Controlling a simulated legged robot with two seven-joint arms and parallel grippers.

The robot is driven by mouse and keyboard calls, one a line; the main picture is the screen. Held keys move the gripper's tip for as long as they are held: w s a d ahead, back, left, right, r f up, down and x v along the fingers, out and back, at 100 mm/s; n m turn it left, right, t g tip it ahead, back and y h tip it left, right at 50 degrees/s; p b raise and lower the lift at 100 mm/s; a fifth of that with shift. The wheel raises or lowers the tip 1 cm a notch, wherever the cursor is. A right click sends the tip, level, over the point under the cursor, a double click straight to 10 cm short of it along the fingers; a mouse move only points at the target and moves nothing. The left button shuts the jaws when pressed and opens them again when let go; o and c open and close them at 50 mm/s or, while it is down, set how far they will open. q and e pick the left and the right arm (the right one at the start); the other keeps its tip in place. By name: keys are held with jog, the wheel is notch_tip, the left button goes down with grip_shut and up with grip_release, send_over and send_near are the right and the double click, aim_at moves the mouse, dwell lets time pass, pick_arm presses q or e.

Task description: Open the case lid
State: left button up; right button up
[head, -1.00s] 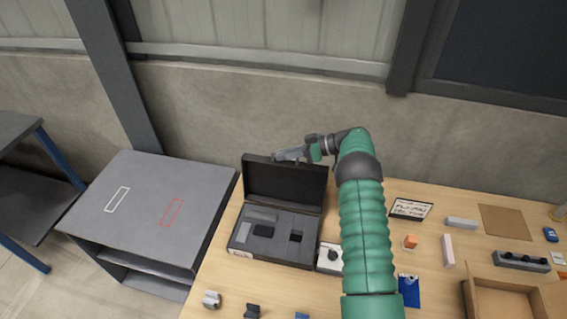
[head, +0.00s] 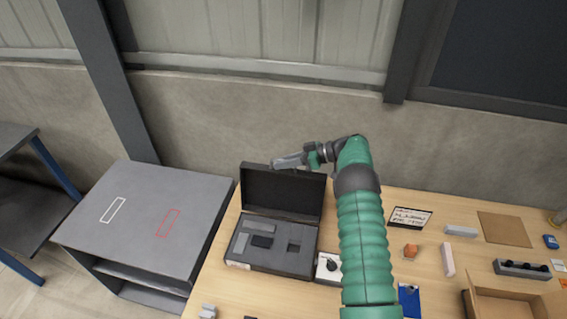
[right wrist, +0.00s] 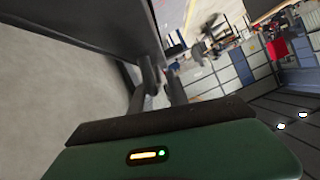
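The black case (head: 232,256) stands on the table with its lid (head: 283,194) open, standing about upright at the back. Its grey insert has several recesses, and a grey block (head: 262,226) and a dark block (head: 262,242) lie in it. My right gripper (head: 276,163) is just above and behind the lid's top edge, pointing left. It looks slim and shut with nothing seen in it; whether it touches the lid is unclear. In the right wrist view its dark fingers (right wrist: 158,88) are close together beside a large dark panel, probably the lid. My left gripper is not in view.
A small white device with a black knob (head: 328,266) stands right of the case. Small parts, a sign (head: 409,217) and an open cardboard box (head: 510,298) lie further right. A grey cabinet (head: 140,210) stands left. A concrete wall (head: 220,120) is behind.

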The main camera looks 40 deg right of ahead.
jog(key=b+v, duration=0.3)
jog(key=v, duration=1.2)
jog(key=shift+s+d, duration=0.2)
jog(key=shift+d, duration=0.2)
jog(key=shift+s+d+r, duration=0.25)
